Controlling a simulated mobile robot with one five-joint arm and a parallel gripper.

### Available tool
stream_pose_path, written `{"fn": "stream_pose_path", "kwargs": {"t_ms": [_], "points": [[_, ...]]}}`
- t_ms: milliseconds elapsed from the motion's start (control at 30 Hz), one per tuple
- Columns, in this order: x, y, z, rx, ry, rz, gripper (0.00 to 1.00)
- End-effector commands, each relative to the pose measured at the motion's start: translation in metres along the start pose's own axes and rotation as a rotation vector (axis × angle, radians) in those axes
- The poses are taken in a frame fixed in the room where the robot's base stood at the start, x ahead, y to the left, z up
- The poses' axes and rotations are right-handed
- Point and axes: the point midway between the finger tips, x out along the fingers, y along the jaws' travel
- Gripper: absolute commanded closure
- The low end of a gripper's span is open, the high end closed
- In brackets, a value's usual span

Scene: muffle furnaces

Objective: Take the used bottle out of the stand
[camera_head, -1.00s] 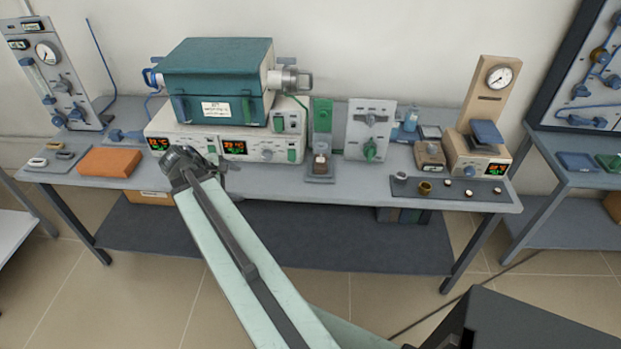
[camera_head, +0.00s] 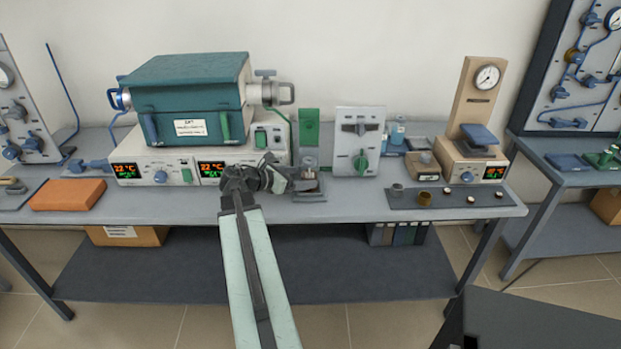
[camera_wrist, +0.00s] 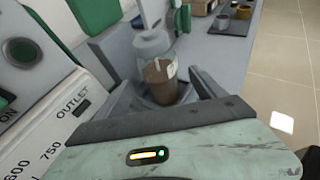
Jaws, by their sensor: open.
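The used bottle (camera_wrist: 160,84) shows in the wrist view, with a brown lower part, a pale label and a greyish upper part. It stands upright in the grey stand (camera_head: 312,196), which has a green back plate (camera_head: 309,128). In the head view my gripper (camera_head: 286,180) is at the stand's left side and partly covers it and the bottle. In the wrist view the open fingers lie on either side of the bottle, low down. I cannot tell whether either finger touches it.
The teal furnace (camera_head: 190,100) on its white control base (camera_head: 150,168) is close on the left. A grey panel with a green knob (camera_head: 359,140) stands just right of the stand. A dark mat (camera_head: 435,200) with small crucibles lies further right.

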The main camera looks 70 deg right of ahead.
Motion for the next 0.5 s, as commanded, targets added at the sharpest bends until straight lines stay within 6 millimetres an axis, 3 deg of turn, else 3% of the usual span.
{"fn": "stream_pose_path", "kwargs": {"t_ms": [200, 433, 500], "points": [[0.04, 0.0, -0.002, 0.001, 0.001, -0.002, 0.21], [0.043, -0.001, 0.001, 0.001, 0.0, -0.001, 0.21], [0.043, -0.001, 0.001, 0.001, 0.0, -0.001, 0.37]]}}
